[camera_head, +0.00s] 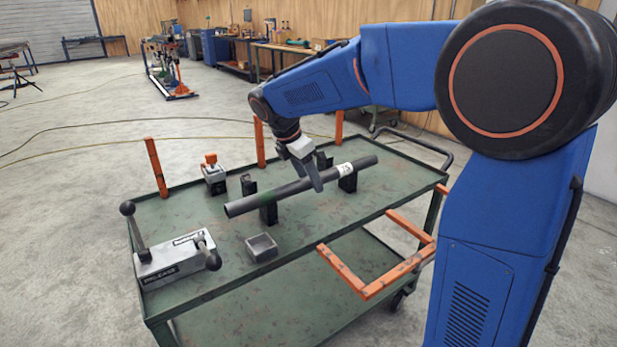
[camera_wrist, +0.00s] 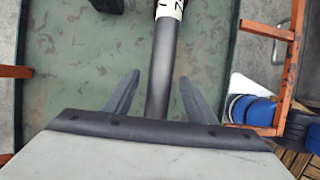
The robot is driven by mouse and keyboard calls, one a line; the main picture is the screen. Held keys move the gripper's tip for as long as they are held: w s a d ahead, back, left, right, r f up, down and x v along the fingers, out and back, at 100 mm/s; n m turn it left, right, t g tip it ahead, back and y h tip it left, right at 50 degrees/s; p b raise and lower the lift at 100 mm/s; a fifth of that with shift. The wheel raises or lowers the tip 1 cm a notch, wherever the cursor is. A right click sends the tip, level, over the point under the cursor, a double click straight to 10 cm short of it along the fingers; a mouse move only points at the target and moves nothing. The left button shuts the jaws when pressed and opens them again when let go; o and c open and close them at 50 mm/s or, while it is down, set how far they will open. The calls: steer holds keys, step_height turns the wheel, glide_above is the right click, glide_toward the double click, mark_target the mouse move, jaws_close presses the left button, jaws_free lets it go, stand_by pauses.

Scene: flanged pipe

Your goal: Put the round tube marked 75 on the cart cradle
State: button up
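A dark grey round tube (camera_head: 290,190) lies level across two black supports, one near its left part (camera_head: 268,213) and one under its right part (camera_head: 348,184), on the green cart (camera_head: 200,215). A white label (camera_head: 344,170) with dark marks wraps its right part; I cannot read the number surely. The tube and part of the label (camera_wrist: 170,9) also show in the wrist view. My gripper (camera_head: 318,186) is over the tube's middle. In the wrist view its fingers (camera_wrist: 158,92) stand on both sides of the tube (camera_wrist: 163,60), with gaps: open, not gripping.
Two more black supports (camera_head: 249,185) (camera_head: 323,161) stand behind the tube. A grey box with black levers (camera_head: 175,262) is at the cart's left, a small open metal box (camera_head: 262,248) in front. Orange posts (camera_head: 155,167) rise at the back; an orange frame (camera_head: 375,285) juts from the front.

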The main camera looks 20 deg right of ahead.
steer(key=v, duration=1.7)
steer(key=shift+r, duration=0.2)
